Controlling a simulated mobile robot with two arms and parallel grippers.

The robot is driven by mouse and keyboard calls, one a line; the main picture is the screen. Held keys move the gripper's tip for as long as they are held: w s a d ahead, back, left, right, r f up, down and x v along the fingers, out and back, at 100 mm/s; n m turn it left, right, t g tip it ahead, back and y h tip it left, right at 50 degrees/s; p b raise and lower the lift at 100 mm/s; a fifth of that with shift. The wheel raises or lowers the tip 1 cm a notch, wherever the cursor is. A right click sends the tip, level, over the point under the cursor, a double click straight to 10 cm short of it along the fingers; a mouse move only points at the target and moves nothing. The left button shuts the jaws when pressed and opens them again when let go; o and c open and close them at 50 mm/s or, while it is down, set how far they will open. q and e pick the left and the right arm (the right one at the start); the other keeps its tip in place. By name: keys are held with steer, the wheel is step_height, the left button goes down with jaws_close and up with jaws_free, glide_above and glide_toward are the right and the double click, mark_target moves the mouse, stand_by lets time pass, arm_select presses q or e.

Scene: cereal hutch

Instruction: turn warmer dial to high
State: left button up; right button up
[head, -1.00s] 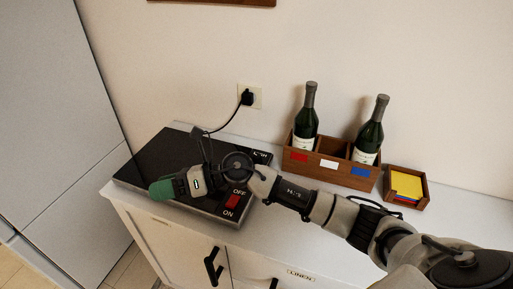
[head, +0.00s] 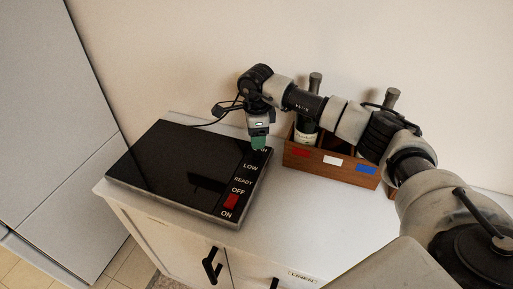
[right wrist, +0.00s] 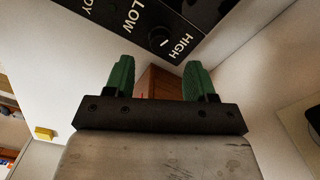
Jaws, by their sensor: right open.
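The warmer (head: 180,165) is a flat black slab on the white cabinet top, with LOW, READY, OFF and ON printed along its right strip. Its dial (right wrist: 160,39) is a small round black knob with a short white mark, between the words LOW and HIGH in the right wrist view. In the head view the dial is hidden or cannot be made out near my gripper. My right gripper (head: 259,143) points down over the strip's back end. Its green fingers (right wrist: 160,78) are open and empty, with the dial ahead of the gap between them. My left gripper is not in view.
A red switch (head: 231,202) sits between OFF and ON. A wooden crate (head: 330,171) with bottles stands close to the right of the warmer, behind and under my right arm. A tall grey cabinet (head: 50,120) stands at the left. The countertop (head: 290,215) in front of the crate is clear.

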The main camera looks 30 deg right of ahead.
mark_target(257, 153)
step_height(257, 153, down, 6)
steer(key=shift+f+p, duration=0.1)
steer(key=shift+p, duration=0.2)
steer(key=shift+c, duration=0.3)
steer(key=c, duration=0.9)
steer(key=shift+o, duration=0.2)
